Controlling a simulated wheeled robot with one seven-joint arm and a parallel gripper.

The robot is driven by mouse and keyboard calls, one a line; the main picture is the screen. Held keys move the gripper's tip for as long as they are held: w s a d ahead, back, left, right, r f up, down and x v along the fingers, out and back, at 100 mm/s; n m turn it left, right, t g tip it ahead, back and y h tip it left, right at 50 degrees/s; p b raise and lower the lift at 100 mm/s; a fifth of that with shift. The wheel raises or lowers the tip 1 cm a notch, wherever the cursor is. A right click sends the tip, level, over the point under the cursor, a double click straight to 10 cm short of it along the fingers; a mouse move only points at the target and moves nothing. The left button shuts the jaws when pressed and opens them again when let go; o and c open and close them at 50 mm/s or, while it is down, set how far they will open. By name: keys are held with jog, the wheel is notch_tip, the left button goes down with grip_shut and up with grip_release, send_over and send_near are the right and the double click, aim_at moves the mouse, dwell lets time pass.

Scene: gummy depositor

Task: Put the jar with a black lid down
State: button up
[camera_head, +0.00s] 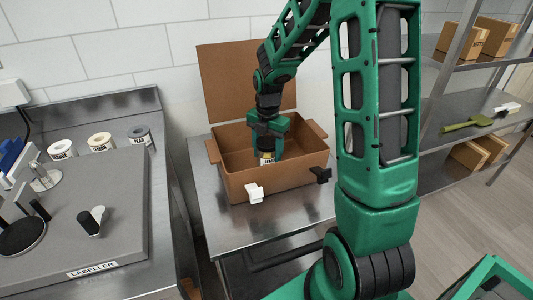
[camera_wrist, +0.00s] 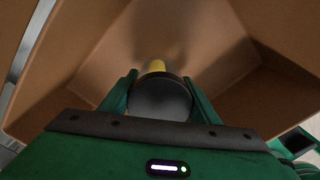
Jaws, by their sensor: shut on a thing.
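My gripper (camera_head: 268,146) points down into an open brown box (camera_head: 262,183) on a metal table. It is shut on a jar (camera_head: 267,158) with a pale, lettered label, which sits low inside the box. In the wrist view, the jar's round black lid (camera_wrist: 160,97) is between the two green fingers, with a bit of yellow (camera_wrist: 158,66) showing beyond it. The box's inner walls (camera_wrist: 90,60) surround the jar. Whether the jar's base touches the box floor cannot be told.
The box's lid (camera_head: 235,80) stands open at the back. Shelves (camera_head: 475,110) with cartons stand right.

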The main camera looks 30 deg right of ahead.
jog(key=o, duration=1.2)
jog(key=shift+c, duration=0.2)
